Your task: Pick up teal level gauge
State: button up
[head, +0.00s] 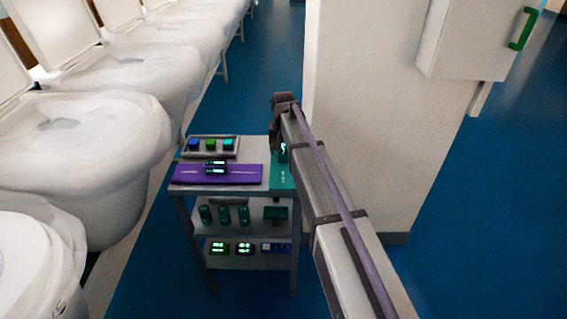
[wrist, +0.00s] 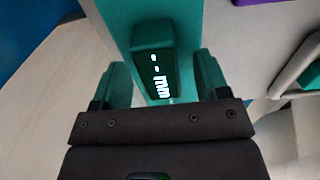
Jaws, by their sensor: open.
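The teal level gauge (wrist: 153,45) is a block with a dark face and lit white marks. It stands on a teal mat (head: 284,183) at the right end of the cart's top shelf. In the head view the gauge (head: 282,153) is partly hidden by my arm. My gripper (wrist: 163,80) is open, with one teal-padded finger on each side of the gauge's near end in the wrist view. Gaps show between the fingers and the gauge. In the head view the fingertips are hard to make out.
A tray (head: 232,153) of coloured blocks lies behind. Lower shelves hold teal cylinders (head: 225,215) and more devices (head: 245,249).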

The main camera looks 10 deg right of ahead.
jog(key=c, duration=1.2)
jog(key=shift+r, duration=0.1)
